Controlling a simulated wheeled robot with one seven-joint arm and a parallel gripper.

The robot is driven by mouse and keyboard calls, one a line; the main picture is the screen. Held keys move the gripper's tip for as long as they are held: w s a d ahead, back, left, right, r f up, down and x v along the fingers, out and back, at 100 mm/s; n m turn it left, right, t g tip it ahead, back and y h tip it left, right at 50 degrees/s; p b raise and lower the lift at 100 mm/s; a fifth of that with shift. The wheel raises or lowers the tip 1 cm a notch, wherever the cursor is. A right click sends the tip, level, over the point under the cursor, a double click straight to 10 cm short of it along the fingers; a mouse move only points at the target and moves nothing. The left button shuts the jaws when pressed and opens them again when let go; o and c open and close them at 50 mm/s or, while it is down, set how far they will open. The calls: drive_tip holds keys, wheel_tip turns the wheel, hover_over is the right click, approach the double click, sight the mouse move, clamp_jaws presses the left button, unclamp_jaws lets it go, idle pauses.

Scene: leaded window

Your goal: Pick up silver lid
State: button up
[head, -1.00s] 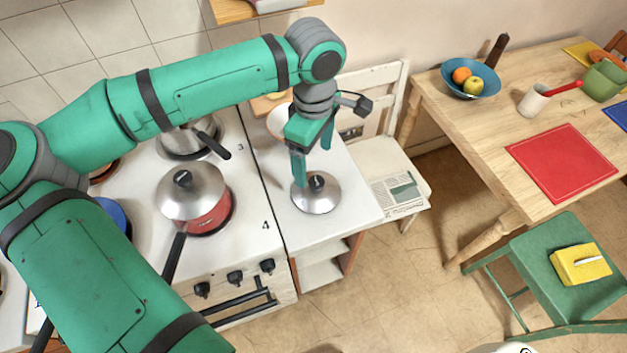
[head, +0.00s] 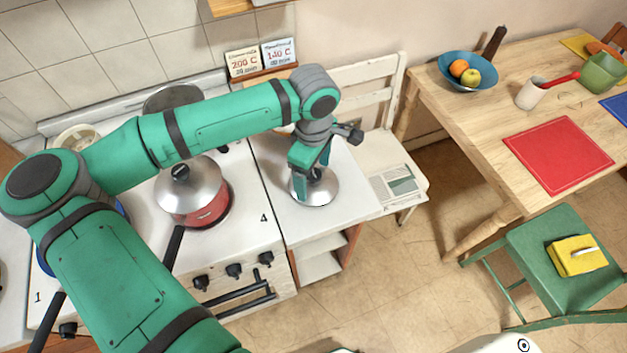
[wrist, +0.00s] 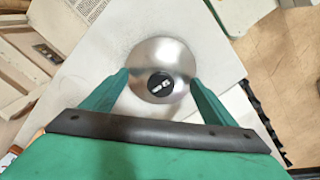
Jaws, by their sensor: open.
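A round silver lid (head: 324,194) with a black knob lies flat on the white counter right of the stove. In the wrist view the lid (wrist: 160,52) shows whole, its knob lying between my fingers. My gripper (head: 313,178) is open and points down over the lid. In the wrist view its two fingers (wrist: 158,83) stand on either side of the lid, with nothing held. I cannot tell whether the fingertips touch the lid. A second silver lid (head: 190,183) with a black knob covers the red pot (head: 207,211) on the stove.
The stove (head: 240,235) adjoins the counter (head: 350,205) on the left. A white chair (head: 385,150) with a newspaper (head: 395,183) stands close on the right. Counter around the lid looks clear.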

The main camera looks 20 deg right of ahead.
drive_tip(key=shift+s, duration=0.1)
drive_tip(key=c, duration=1.2)
drive_tip(key=shift+s+d+f, duration=0.1)
drive_tip(key=shift+s, duration=0.05)
drive_tip(key=shift+c, duration=0.7)
